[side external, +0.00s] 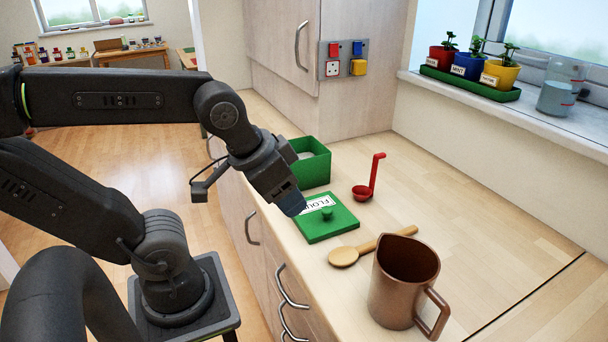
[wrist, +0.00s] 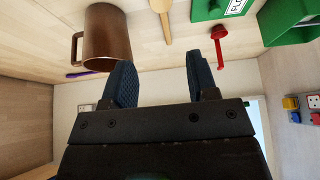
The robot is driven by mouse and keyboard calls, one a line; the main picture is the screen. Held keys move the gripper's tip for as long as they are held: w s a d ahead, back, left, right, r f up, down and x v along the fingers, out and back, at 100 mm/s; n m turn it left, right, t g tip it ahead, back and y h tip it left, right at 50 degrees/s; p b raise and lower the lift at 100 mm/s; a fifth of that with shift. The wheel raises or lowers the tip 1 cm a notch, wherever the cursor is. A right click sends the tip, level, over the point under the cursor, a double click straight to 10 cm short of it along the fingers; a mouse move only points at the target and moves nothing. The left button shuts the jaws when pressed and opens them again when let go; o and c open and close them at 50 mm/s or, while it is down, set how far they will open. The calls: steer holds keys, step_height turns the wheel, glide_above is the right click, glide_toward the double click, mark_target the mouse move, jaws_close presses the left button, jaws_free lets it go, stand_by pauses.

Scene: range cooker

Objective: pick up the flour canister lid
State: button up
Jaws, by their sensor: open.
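The flour canister lid (side external: 338,228) is a flat green square with a small green knob and a white "FLOUR" label. It lies on the wooden counter. Part of it also shows at the top edge of the wrist view (wrist: 206,10). The open green canister (side external: 313,168) stands just behind it, with pale contents. My gripper (side external: 291,204) is above the lid's left edge in the side view. In the wrist view its two blue fingers (wrist: 160,70) are apart with nothing between them. How high the fingertips are above the lid is hard to tell.
A red ladle (side external: 375,178) stands right of the canister. A wooden spoon (side external: 370,247) lies in front of the lid, and a copper jug (side external: 397,290) stands nearer. Potted plants in a green tray (side external: 467,82) are on the windowsill.

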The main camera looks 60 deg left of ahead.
steer(key=shift+o, duration=0.2)
steer(key=g, duration=0.6)
glide_above(327, 209)
step_height(327, 209, down, 4)
step_height(327, 209, down, 13)
steer(key=shift+f, duration=0.1)
steer(key=c, duration=1)
